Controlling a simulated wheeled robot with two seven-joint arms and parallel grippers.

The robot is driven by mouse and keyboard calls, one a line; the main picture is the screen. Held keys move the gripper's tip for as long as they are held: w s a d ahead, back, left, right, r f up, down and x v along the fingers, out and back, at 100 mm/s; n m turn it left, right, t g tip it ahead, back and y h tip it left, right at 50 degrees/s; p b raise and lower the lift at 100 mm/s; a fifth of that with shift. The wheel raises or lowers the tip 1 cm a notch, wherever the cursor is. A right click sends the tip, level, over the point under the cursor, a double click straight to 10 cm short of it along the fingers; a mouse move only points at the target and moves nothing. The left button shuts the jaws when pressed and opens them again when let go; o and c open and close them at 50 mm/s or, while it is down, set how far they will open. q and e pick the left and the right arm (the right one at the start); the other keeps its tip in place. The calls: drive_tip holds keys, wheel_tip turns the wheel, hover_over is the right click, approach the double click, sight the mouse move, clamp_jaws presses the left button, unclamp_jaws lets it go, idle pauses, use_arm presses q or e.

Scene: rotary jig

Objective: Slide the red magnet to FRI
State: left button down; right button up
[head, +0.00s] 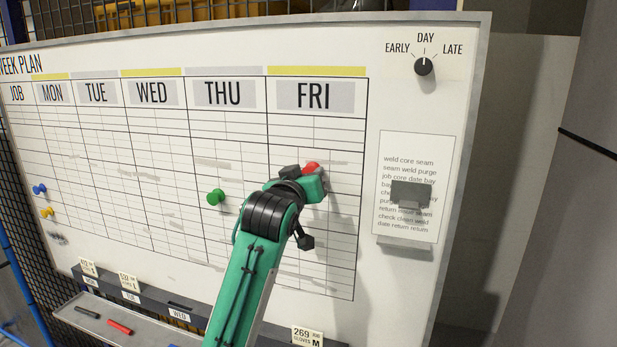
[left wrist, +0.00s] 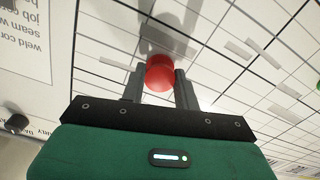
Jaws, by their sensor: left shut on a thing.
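The red magnet (head: 312,168) is on the whiteboard in the FRI (head: 314,96) column, below the header and partly hidden behind my left gripper (head: 308,176). In the left wrist view the red magnet (left wrist: 160,73) sits between the two dark fingers of my left gripper (left wrist: 159,84), which is shut on it. The board's grid lines show right behind the magnet. My right gripper is not in view.
A green magnet (head: 216,197) is in the THU column. Blue (head: 39,190) and yellow (head: 47,212) magnets are at the far left. A printed sheet under a dark clip (head: 410,195) and a dial (head: 424,67) are at the right. A tray with markers (head: 120,327) runs along the bottom.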

use_arm(q)
drive_tip(key=c, duration=1.1)
unclamp_jaws()
drive_tip(key=shift+d, duration=0.2)
drive_tip(key=shift+o, duration=0.3)
drive_tip(key=shift+s+d, duration=0.1)
drive_tip(key=shift+d, duration=0.05)
drive_tip(key=b+v, duration=0.6)
drive_tip(key=v, duration=0.8)
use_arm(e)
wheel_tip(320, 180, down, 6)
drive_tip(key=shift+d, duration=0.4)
use_arm(q)
drive_tip(key=shift+r, duration=0.1)
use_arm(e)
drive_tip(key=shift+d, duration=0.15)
